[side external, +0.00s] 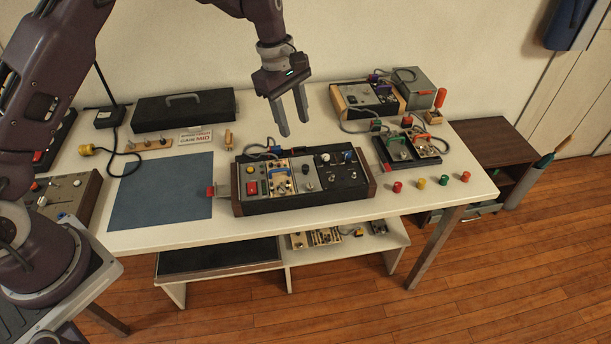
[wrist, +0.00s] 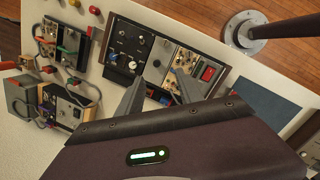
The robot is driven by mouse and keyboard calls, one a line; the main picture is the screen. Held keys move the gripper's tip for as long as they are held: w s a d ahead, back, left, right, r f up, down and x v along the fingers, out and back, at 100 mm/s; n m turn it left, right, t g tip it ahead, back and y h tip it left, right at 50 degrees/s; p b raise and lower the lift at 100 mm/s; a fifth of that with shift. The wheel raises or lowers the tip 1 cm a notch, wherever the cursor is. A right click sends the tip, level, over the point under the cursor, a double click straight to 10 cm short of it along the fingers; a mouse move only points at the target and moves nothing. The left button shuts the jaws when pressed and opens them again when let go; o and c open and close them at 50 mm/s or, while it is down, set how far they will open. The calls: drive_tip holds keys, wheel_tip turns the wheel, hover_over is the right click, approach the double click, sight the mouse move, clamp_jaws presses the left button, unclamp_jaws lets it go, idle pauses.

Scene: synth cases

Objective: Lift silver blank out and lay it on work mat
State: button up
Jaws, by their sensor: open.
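The silver blank (side external: 307,176) looks to be the plain light-grey panel seated in the dark case (side external: 305,207) with wooden ends, between a gold panel with a blue handle (side external: 281,178) and black panels. It has a small knob. In the wrist view the silver blank (wrist: 158,62) lies just beyond my fingertips. The work mat (side external: 160,192), a flat blue-grey sheet, lies bare left of the case; its edge shows in the wrist view (wrist: 264,102). My gripper (side external: 293,128) is open and empty, above and behind the case, apart from it. It also shows in the wrist view (wrist: 159,76).
A module with a red button (side external: 251,187) sits at the case's left end. Cables run behind the case. A black box (side external: 185,110) and small sign (side external: 196,137) stand behind the mat. Several coloured knobs (side external: 420,184) and wired devices (side external: 405,148) occupy the right side.

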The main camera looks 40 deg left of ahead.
sight(305, 166)
drive_tip(key=f, duration=0.5)
drive_tip(key=w+d+f+n, duration=0.1)
drive_tip(key=f, duration=0.4)
drive_tip(key=w+f+n, duration=0.1)
drive_tip(key=f, duration=0.4)
drive_tip(key=shift+w+d+f+g, duration=0.1)
drive_tip(key=shift+w+d+g, duration=0.1)
drive_tip(key=shift+w+g, duration=0.1)
drive_tip(key=shift+c, duration=0.4)
clamp_jaws()
